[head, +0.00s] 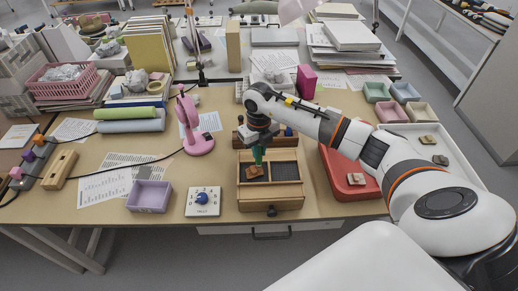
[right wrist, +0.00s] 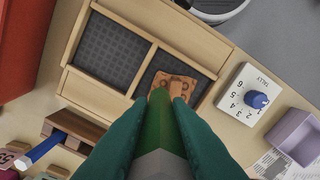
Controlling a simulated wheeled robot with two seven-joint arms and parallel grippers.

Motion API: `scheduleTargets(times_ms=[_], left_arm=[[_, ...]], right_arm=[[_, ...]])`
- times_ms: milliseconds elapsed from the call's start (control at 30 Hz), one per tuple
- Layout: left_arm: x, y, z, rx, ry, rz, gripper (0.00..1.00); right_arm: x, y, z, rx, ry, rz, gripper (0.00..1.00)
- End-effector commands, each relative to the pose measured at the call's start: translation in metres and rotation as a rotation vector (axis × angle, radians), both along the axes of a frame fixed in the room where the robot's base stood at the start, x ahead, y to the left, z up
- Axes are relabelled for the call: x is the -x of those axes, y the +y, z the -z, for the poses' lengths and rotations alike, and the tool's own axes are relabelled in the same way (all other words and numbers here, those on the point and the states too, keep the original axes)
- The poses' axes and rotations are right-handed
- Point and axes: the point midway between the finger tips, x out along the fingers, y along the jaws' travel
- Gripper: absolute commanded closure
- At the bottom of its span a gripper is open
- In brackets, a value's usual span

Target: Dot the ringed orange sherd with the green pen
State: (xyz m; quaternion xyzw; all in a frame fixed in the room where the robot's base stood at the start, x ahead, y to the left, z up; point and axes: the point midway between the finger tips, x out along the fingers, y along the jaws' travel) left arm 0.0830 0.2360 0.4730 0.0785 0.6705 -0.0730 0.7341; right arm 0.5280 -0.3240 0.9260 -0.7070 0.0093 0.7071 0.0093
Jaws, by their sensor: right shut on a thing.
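An orange-brown sherd (head: 254,172) with dark ring marks lies in the left compartment of a wooden two-part box (head: 271,203). It also shows in the right wrist view (right wrist: 178,84), with its near part covered by the pen and fingers. My right gripper (head: 258,156) is directly above that compartment, its teal fingers pointing down. It is shut on the green pen (right wrist: 159,118), whose tip end is at the sherd's near edge in the wrist view. I cannot tell whether the pen touches the sherd. My left gripper is not in view.
A tally dial (head: 203,201) and a purple bin (head: 149,196) are left of the box. A red tray (head: 338,181) with a sherd is to its right. A wooden rack with a blue pen (right wrist: 45,146) stands behind it. A pink lamp (head: 197,143) stands back left.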

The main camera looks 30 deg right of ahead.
Motion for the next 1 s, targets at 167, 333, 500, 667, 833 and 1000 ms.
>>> scheduleTargets(times_ms=[167, 333, 500, 667, 833, 1000], left_arm=[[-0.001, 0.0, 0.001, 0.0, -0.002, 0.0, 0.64], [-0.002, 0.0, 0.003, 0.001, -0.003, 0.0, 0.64], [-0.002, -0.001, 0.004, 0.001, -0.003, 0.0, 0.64], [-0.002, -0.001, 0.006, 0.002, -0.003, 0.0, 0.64], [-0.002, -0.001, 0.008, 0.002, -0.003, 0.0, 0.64], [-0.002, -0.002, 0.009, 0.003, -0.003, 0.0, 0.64]], right_arm=[[0.0, 0.0, 0.001, 0.0, 0.0, 0.0, 1.0], [0.0, 0.0, 0.004, 0.0, 0.0, 0.0, 1.0], [0.0, 0.0, 0.006, 0.0, 0.0, 0.0, 1.0], [0.0, 0.0, 0.007, 0.0, 0.0, 0.0, 1.0], [0.0, 0.0, 0.01, 0.0, 0.0, 0.0, 1.0], [0.0, 0.0, 0.012, 0.0, 0.0, 0.0, 1.0]])
